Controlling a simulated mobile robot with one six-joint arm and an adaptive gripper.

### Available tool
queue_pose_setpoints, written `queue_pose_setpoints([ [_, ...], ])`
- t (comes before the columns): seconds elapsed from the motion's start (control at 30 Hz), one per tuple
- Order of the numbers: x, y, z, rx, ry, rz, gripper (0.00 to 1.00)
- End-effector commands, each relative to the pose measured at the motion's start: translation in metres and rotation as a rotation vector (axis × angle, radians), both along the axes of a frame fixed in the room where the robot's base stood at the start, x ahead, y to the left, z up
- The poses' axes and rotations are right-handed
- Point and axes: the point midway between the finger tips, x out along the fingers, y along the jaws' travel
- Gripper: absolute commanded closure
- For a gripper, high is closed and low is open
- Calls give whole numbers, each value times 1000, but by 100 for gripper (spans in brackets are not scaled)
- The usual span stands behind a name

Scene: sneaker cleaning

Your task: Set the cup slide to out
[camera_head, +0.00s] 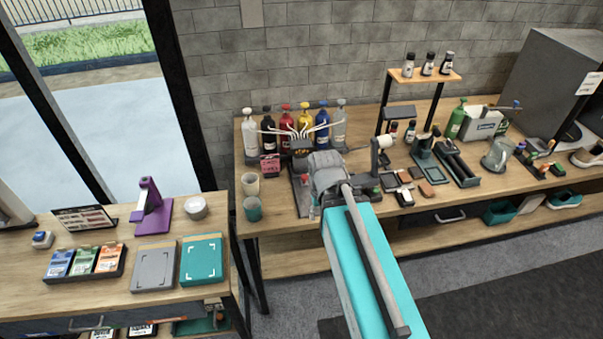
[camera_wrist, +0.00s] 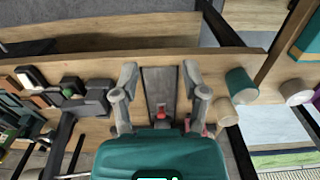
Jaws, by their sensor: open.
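The bottle dispenser with white tubes (camera_head: 288,131) stands against the back wall in the head view. A dark grey plate (camera_wrist: 158,82), likely the cup slide's track, runs between my fingers in the wrist view. A small red part (camera_wrist: 160,118) sits on it, near a pale upright piece. The base in front of the dispenser (camera_head: 300,194) shows left of my arm in the head view. My gripper (camera_wrist: 160,72) is open and empty, one finger on each side of the plate. I cannot tell whether it touches. My arm hides part of the dispenser front.
A white roll on a holder (camera_head: 379,156) stands to the right. The bench's front edge lies close.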

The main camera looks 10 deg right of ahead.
Motion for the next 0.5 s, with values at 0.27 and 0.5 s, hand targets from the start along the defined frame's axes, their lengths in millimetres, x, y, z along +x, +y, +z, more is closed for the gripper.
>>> queue_pose_setpoints([
  [0.27,0,0,0,0,0,0,43],
  [0.5,8,0,-1,8,-6,19,28],
])
